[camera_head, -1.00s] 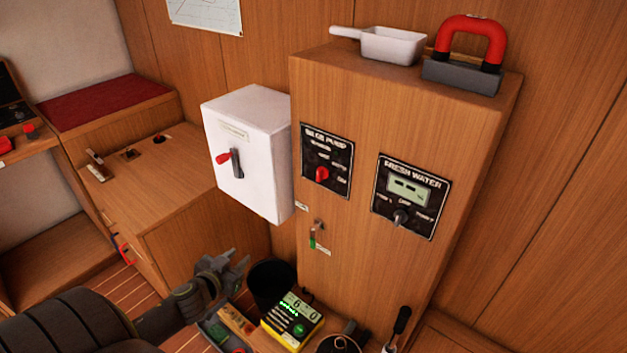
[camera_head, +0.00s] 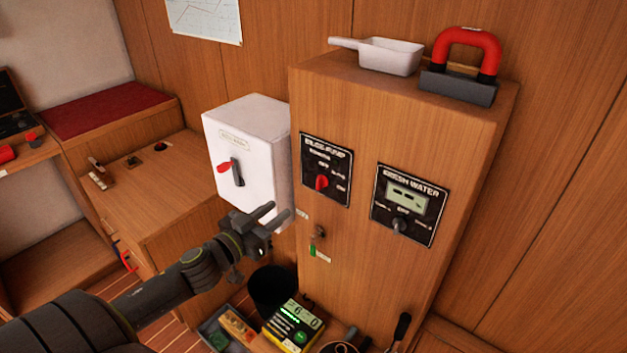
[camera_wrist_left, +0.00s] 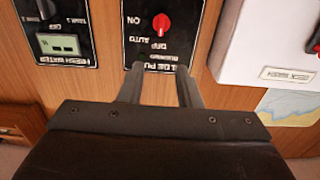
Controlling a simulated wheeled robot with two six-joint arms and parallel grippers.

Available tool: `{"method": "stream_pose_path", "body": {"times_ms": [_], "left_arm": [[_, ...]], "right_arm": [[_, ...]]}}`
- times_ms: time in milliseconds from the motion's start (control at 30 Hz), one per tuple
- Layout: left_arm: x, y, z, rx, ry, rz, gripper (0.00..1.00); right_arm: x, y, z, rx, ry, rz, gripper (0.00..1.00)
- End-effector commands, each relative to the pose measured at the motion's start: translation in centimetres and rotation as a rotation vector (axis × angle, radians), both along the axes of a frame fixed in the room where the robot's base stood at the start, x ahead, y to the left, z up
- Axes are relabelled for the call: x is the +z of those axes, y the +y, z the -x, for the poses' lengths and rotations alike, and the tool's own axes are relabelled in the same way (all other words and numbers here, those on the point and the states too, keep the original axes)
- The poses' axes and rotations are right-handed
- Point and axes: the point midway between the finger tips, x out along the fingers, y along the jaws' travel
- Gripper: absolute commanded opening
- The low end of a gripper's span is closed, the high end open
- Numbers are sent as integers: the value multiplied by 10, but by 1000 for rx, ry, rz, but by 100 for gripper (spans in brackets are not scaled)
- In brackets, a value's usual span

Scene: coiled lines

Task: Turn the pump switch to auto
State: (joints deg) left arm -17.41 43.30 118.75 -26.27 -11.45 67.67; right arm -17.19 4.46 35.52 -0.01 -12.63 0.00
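The black bilge pump panel (camera_head: 312,150) is on the front of the wooden cabinet, with a red knob (camera_head: 321,182) in its lower part. The left wrist view shows the panel upside down, with the red knob (camera_wrist_left: 161,22) and the words ON, AUTO and OFF around it. I cannot tell for sure which word the knob points at. My left gripper (camera_head: 279,212) is open and empty, below and left of the panel. In the left wrist view its two fingers (camera_wrist_left: 158,68) stand apart, with the knob beyond the gap. My right gripper is not in view.
A white box with a red-handled switch (camera_head: 262,150) juts out left of the panel. A fresh water panel (camera_head: 408,205) is to the right. A small green-tagged key or valve (camera_head: 313,248) sits below.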

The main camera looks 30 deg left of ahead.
Motion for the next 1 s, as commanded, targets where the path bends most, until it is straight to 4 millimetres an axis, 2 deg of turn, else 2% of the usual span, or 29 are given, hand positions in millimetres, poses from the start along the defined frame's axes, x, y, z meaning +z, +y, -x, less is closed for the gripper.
{"method": "stream_pose_path", "body": {"times_ms": [367,633,1000], "left_arm": [[0,-2,-30,0,-1,2,31],[-1,-5,-59,0,-2,2,31],[-1,-9,-116,1,-1,3,31]], "right_arm": [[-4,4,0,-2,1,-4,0],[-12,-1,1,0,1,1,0],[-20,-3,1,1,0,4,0]]}}
